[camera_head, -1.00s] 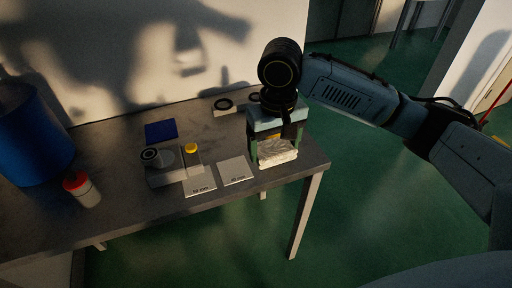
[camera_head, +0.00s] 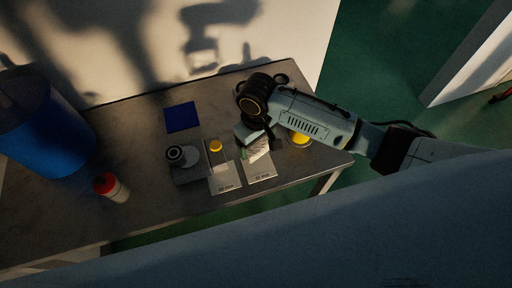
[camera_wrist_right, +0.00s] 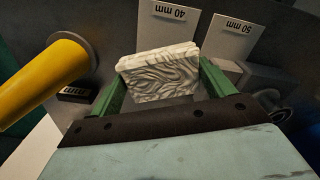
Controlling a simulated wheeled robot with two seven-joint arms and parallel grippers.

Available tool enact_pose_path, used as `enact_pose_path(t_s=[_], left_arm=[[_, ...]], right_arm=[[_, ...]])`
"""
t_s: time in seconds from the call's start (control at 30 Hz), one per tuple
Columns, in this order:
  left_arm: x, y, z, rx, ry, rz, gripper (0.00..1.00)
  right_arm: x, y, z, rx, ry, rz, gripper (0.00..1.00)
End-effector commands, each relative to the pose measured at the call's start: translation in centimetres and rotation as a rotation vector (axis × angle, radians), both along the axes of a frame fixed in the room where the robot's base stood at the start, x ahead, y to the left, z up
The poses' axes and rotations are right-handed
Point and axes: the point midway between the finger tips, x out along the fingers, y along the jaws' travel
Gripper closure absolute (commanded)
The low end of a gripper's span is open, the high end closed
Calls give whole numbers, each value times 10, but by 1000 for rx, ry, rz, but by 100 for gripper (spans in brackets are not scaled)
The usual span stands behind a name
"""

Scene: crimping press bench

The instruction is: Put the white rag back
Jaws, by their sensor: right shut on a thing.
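The white rag (camera_head: 257,149) is a crumpled, wrinkled bundle. In the right wrist view the rag (camera_wrist_right: 160,74) sits between the two green fingers of my right gripper (camera_wrist_right: 160,85), which is shut on it. In the head view my right gripper (camera_head: 256,139) holds the rag over the upper part of the 40 mm card (camera_head: 260,170). How high the rag is above the bench is hard to tell. My left gripper is not in view.
On the bench (camera_head: 150,200) are a 50 mm card (camera_head: 223,181), a blue square (camera_head: 181,117), a grey device with a black ring (camera_head: 188,174) and a red-capped bottle (camera_head: 118,190). A yellow-topped object (camera_head: 299,140) stands right of the gripper. A blue bin (camera_head: 50,130) is at left.

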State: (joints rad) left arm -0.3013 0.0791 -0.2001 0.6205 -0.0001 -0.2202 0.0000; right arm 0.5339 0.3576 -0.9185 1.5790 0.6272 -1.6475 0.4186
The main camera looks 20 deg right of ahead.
Motion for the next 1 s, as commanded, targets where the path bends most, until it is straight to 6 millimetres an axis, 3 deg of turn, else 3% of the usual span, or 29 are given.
enact_pose_path(t_s=[0.4, 0.83, 0.87, 1.0], left_arm=[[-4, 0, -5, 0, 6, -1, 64], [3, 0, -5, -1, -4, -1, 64], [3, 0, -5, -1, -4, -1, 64], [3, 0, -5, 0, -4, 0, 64]], right_arm=[[0, 0, -51, -1, 2, -1, 44], [0, 0, -57, 0, 0, -1, 44], [0, 0, -57, 0, -1, -1, 17], [0, 0, -57, 0, -1, -1, 0]])
